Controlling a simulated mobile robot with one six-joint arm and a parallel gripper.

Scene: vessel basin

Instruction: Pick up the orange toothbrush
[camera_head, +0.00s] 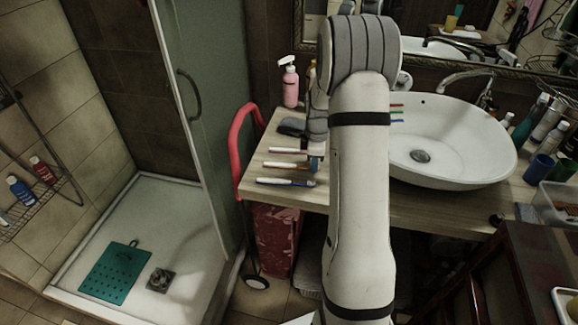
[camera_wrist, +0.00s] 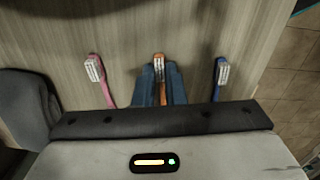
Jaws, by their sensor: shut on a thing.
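The orange toothbrush (camera_wrist: 159,63) shows its bristled head in the middle of the wrist view, between the two blue fingers of my gripper (camera_wrist: 161,86). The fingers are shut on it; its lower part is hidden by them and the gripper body. In the head view the orange toothbrush (camera_head: 284,166) lies on the wooden counter, between two others, and my gripper (camera_head: 315,164) is at its right end. It looks at or very close to the counter; I cannot tell if it is lifted.
A pink toothbrush (camera_wrist: 97,72) lies left and a blue toothbrush (camera_wrist: 220,75) right of my fingers, both close by. The counter (camera_head: 400,208) also bears a white basin (camera_head: 450,160) and a pink pump bottle (camera_head: 290,88). A red chair-like frame (camera_head: 237,150) stands at the counter's left edge.

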